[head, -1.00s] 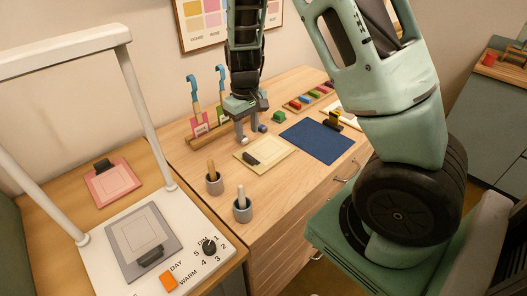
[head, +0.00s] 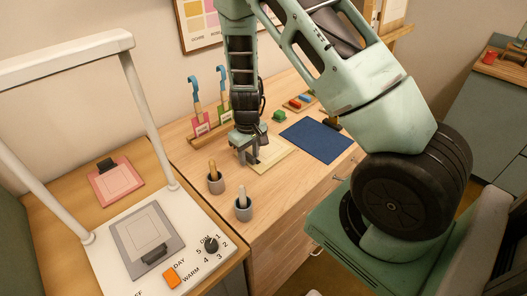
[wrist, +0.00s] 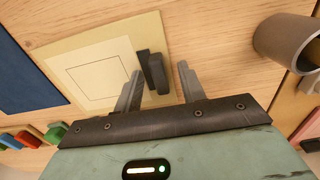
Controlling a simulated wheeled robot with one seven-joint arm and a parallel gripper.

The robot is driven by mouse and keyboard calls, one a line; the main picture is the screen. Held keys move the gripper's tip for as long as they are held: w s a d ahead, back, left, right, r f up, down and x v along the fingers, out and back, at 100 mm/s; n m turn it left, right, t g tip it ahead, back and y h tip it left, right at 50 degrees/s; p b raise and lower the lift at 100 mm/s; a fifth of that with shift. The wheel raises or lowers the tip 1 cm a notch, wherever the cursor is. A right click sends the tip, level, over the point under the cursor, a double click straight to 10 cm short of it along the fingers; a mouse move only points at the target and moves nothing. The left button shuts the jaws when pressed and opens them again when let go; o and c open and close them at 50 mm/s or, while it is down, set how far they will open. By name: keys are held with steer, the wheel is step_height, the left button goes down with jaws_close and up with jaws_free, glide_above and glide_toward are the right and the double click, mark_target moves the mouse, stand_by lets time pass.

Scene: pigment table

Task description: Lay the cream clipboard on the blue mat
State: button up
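The cream clipboard (head: 276,153) lies flat on the wooden table, left of the blue mat (head: 316,142). In the wrist view the clipboard (wrist: 95,68) shows a pale framed panel and a dark clip (wrist: 154,72) at its right edge. The blue mat (wrist: 22,75) is at the left of the wrist view, with bare wood between them. My gripper (head: 250,158) is low at the clipboard's clip end. In the wrist view my gripper (wrist: 159,80) is open, one finger on each side of the clip, with gaps showing. The head view hides the clip behind my gripper.
Two grey cups with pestles (head: 216,182) (head: 243,207) stand near my gripper; one cup (wrist: 288,42) is close in the wrist view. A rack with tagged tools (head: 208,130) stands behind. Coloured blocks (head: 299,101) lie beyond the mat, whose surface looks bare.

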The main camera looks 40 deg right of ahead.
jaws_close()
